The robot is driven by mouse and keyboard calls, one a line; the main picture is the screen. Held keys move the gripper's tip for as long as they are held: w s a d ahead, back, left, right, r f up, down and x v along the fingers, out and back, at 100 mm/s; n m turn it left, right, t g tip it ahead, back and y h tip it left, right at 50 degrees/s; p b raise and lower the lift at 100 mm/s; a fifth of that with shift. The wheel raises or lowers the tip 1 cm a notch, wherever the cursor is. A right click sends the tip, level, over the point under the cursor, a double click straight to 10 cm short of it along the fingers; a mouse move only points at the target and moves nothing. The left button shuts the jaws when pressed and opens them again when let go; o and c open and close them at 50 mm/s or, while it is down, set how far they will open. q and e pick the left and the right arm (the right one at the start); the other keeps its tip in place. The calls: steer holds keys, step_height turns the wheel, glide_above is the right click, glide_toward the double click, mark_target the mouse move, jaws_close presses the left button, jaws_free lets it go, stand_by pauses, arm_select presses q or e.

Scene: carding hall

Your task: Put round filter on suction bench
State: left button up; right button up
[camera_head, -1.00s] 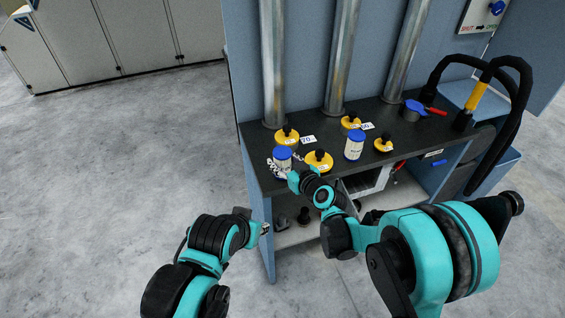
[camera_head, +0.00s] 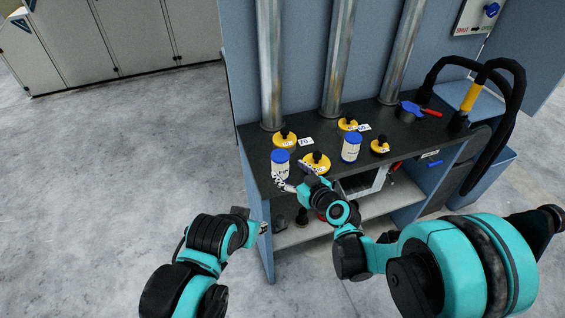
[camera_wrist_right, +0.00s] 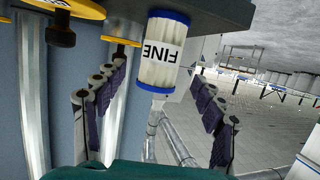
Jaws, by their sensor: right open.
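The suction bench (camera_head: 255,150) has a dark top. A white round filter with a blue cap (camera_head: 281,165) stands near its left front edge. It also shows in the right wrist view, upside down and labelled FINE (camera_wrist_right: 163,50). A second blue-capped white filter (camera_head: 351,148) stands further right. My right gripper (camera_head: 291,176) is open at the left filter's front right. In its wrist view, the fingers lie to either side of the filter with gaps, touching neither side. My left gripper (camera_head: 252,228) is low in front of the bench's left end; its jaw state is unclear.
Several yellow discs with black knobs (camera_head: 285,141) lie on the bench, one (camera_head: 315,163) close beside my right gripper. Metal pipes (camera_head: 335,60) rise at the back. The floor at left is clear.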

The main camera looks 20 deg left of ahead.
steer(key=s+d+r+m+g+h, duration=0.1)
steer(key=s+d+m+h, duration=0.2)
steer(key=s+d, duration=0.4)
steer(key=s+d+r+m+g+h, duration=0.1)
steer(key=s+d+m+h, duration=0.2)
steer(key=s+d, duration=0.4)
steer(key=s+d+r+m+g+h+p, duration=0.1)
steer(key=s+d, duration=0.6)
steer(key=d, duration=1)
steer(key=r+m+h, duration=0.1)
steer(key=m+h, duration=0.1)
steer(key=h, duration=0.1)
steer(key=shift+s+d, duration=0.15)
steer(key=shift+s, duration=0.15)
